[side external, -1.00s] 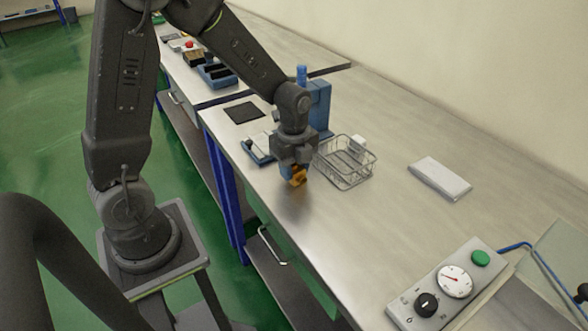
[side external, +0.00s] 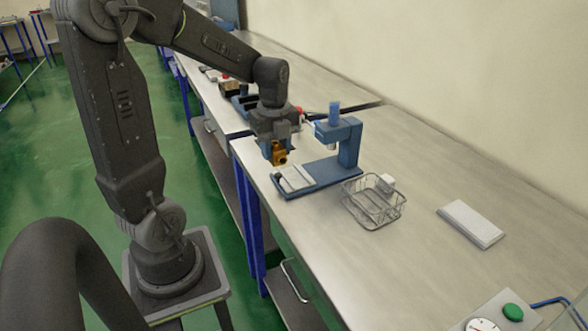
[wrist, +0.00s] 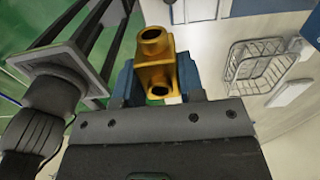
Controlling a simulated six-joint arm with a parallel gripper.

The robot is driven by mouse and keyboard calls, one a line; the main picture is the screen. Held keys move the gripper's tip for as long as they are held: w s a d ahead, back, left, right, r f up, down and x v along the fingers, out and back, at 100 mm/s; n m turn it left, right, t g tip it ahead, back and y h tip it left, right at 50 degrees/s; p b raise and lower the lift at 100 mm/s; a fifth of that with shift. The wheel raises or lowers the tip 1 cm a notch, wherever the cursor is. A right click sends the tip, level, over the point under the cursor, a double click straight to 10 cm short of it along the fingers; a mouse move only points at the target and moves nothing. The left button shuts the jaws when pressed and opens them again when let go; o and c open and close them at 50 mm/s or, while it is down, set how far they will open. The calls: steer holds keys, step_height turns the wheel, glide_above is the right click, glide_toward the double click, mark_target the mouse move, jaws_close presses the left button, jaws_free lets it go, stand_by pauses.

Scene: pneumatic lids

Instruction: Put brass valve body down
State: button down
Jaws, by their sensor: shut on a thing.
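The brass valve body (side external: 279,153) is a small gold-coloured block with round ports. My gripper (side external: 273,145) is shut on it and holds it in the air near the front edge of the bench, at the left end of the blue press (side external: 347,145). In the wrist view the valve body (wrist: 154,75) sits between the blue fingertips, with two round openings showing. A pale block (side external: 295,178) lies on the press base, a little below and right of the valve body. The valve body looks apart from it.
A white flat pack (side external: 471,223) lies farther right. A gauge panel with a green button (side external: 513,312) is at bottom right. The bench between is bare.

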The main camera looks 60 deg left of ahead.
steer(key=s+a+r, duration=0.2)
steer(key=s+a, duration=0.1)
steer(key=a, duration=0.7)
glide_above(294, 177)
step_height(294, 177, down, 7)
steer(key=shift+r, duration=0.15)
steer(key=shift+f, duration=2.05)
steer(key=shift+f, duration=0.1)
steer(key=c, duration=1)
jaws_free()
steer(key=shift+f, duration=0.1)
